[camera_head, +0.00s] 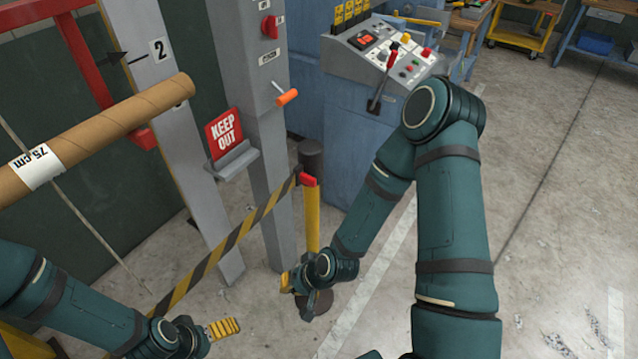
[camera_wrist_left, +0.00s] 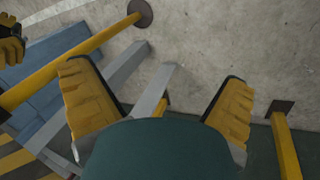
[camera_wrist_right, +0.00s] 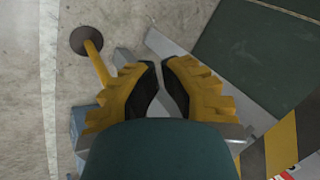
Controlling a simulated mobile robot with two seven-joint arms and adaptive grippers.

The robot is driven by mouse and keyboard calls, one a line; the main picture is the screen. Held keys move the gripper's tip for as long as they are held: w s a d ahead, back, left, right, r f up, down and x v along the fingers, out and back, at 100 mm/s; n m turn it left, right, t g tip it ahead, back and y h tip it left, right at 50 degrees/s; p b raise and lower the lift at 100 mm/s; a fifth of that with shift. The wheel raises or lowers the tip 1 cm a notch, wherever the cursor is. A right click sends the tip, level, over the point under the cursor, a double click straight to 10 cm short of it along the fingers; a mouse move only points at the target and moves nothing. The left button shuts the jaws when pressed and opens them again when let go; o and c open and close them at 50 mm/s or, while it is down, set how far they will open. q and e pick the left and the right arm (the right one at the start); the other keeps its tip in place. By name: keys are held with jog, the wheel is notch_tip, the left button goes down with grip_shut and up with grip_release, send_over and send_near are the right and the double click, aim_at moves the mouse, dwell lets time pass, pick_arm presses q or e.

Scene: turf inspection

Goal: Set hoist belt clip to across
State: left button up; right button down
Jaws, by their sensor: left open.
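A red belt clip (camera_head: 307,180) sits at the upper end of a black-and-yellow striped belt (camera_head: 232,240). The belt slopes down to the lower left in front of the grey uprights. My right gripper (camera_head: 296,296) is low beside the yellow post, below the clip and apart from it. In the right wrist view its fingers (camera_wrist_right: 160,68) are empty with a narrow gap between them. My left gripper (camera_head: 222,328) is open and empty near the belt's lower part; its fingers (camera_wrist_left: 158,85) are wide apart.
A red KEEP OUT sign (camera_head: 224,133) stands in a grey holder on the uprights. A cardboard tube (camera_head: 100,135) crosses the upper left. An orange-handled lever (camera_head: 287,97) sticks out from the right upright. A control console (camera_head: 388,50) stands behind. The floor at right is clear.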

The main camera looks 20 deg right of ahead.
jog(key=w+d+m+t+b, duration=0.1)
jog(key=w+d+m+t, duration=0.25)
jog(key=w, duration=0.25)
jog(key=m+t+h+b, duration=0.1)
jog(key=m+t+b, duration=0.2)
jog(key=m+t, duration=0.6)
send_near(315, 175)
jog(key=d+n, duration=0.1)
jog(key=d, duration=0.3)
jog(key=shift+s+a+f+t, duration=0.1)
jog(key=shift+s+f+t, duration=0.25)
jog(key=shift+s, duration=0.1)
jog(key=w+a, duration=0.1)
jog(key=w, duration=0.1)
jog(key=w+a+b, duration=0.1)
jog(key=w+a, duration=0.1)
jog(key=w, duration=0.1)
jog(key=w+a, duration=0.1)
jog(key=w, duration=0.2)
jog(key=shift+w+a+b, duration=0.15)
jog(key=shift+a+b, duration=0.2)
jog(key=shift+s+a, duration=0.3)
jog(key=shift+a, duration=0.15)
